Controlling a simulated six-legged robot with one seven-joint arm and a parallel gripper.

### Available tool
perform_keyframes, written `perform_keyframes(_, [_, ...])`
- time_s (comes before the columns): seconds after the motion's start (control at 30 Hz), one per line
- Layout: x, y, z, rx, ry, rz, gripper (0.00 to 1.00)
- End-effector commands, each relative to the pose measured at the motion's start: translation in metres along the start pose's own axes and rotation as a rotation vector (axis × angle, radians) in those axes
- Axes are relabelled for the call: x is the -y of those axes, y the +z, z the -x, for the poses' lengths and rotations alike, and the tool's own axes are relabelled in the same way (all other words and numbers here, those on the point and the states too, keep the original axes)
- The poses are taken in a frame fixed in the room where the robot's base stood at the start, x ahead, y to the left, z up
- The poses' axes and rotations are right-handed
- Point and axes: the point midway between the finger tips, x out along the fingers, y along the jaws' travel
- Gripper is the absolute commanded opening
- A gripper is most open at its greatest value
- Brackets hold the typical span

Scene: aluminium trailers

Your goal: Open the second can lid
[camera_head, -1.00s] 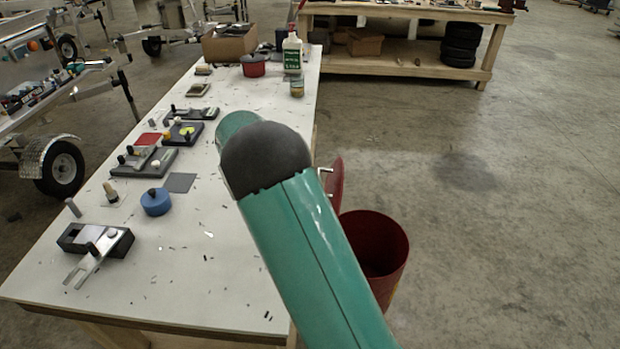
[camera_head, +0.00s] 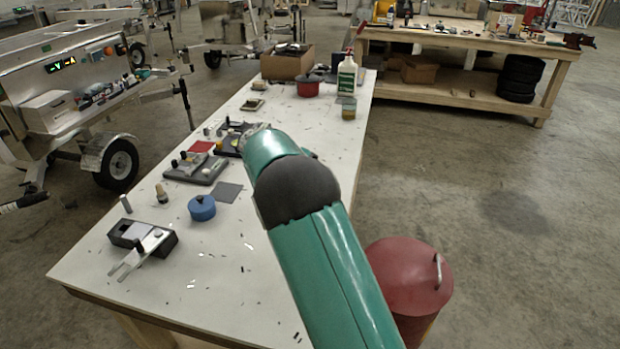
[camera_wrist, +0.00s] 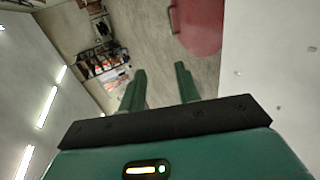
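A red can (camera_head: 412,331) stands on the floor beside the right edge of the table. Its round red lid (camera_head: 400,275) lies shut over the top, with a pale handle (camera_head: 438,271) on its right side. In the wrist view the red lid (camera_wrist: 200,27) shows at the top, with its handle (camera_wrist: 174,19) at its left edge. My gripper (camera_wrist: 160,69) is open and empty, its two green fingers apart and clear of the lid. In the head view my own arm hides the gripper. Only one can is in view.
The white table (camera_head: 235,290) holds a blue round piece (camera_head: 202,209), a black clamp-like block (camera_head: 143,240), a red pot (camera_head: 308,88) and a white bottle (camera_head: 346,75). A wooden workbench (camera_head: 460,85) stands behind. The floor right of the can is clear.

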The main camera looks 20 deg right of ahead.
Motion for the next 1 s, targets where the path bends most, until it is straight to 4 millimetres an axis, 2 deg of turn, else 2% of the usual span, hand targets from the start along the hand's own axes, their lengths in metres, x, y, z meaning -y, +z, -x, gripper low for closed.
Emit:
perform_keyframes(0.1, [0.001, 0.0, 0.025, -0.003, 0.0, -0.001, 0.33])
perform_keyframes(0.3, [0.0, 0.0, 0.046, 0.0, 0.0, -0.001, 0.33])
perform_keyframes(1.0, [-0.001, 0.003, 0.048, 0.001, 0.0, 0.0, 0.33])
